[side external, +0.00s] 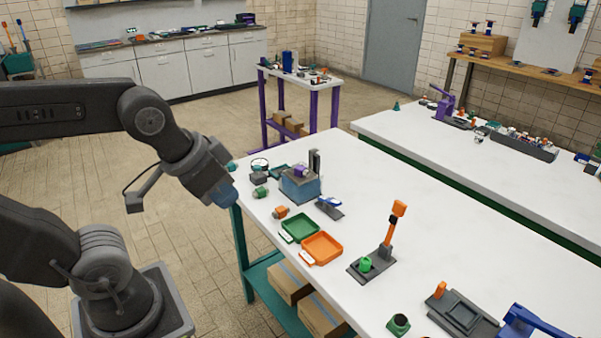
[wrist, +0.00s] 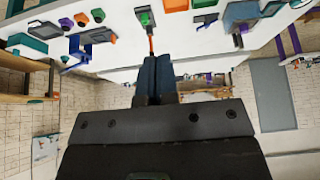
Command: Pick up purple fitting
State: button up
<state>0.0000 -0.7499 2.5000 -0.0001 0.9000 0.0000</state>
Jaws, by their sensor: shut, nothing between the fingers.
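My gripper (side external: 226,194) hangs at the left, beside the near end of the white table, with its blue fingers together and empty. Its shut fingers also show in the wrist view (wrist: 156,62). A small purple piece (side external: 300,171) sits on top of a blue-grey block fixture (side external: 300,190), to the right of my gripper and apart from it. In the wrist view a small purple fitting (wrist: 66,23) lies on the table at the upper left, beside an orange one.
A green tray (side external: 300,228) and an orange tray (side external: 322,248) lie on the white table (side external: 440,255). An upright orange lever (side external: 392,225) stands by a green fitting (side external: 366,264). A blue clamp (side external: 530,322) is at the lower right. The table's middle right is clear.

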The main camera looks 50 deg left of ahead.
jog(key=o, duration=0.8)
jog(key=shift+c, duration=0.2)
jog(key=w+a+r+m+g+h, duration=0.15)
jog(key=w+r, duration=0.25)
jog(key=w, duration=0.4)
jog(key=m+g+h, duration=0.1)
jog(key=m+h, duration=0.6)
jog(key=m, duration=0.1)
send_over(300, 167)
jog(key=s+d, duration=0.1)
jog(key=d, duration=0.3)
notch_tip(300, 167, down, 10)
jog(key=s+a+f+m+t+h, duration=0.2)
jog(key=a+f+m+h, duration=0.15)
jog(key=a+f, duration=0.85)
jog(key=shift+s+x, duration=0.2)
jog(key=shift+x, duration=4.15)
